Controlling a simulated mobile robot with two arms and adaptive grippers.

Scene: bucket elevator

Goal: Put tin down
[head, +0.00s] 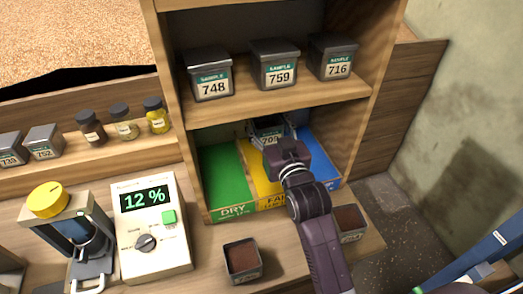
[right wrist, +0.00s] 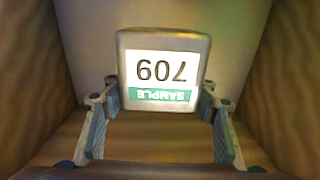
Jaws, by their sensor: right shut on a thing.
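The grey tin labelled SAMPLE 709 (head: 268,131) is in the lower shelf bay, towards the back of the yellow zone (head: 258,180). My right gripper (head: 280,145) reaches into the bay and is shut on this tin. In the right wrist view the tin (right wrist: 164,72) sits between the two fingers, its label upside down in the picture. My arm partly covers the tin in the head view. I cannot tell whether its base touches the shelf floor. The green DRY zone (head: 222,175) is left of it and the blue zone (head: 322,160) right. My left gripper is not in view.
Tins 748 (head: 209,75), 759 (head: 275,65) and 716 (head: 333,57) stand on the upper shelf. Open tins of brown material stand at the front (head: 242,260) and right (head: 349,222). A meter (head: 150,225) reads 12 %. The green zone is empty.

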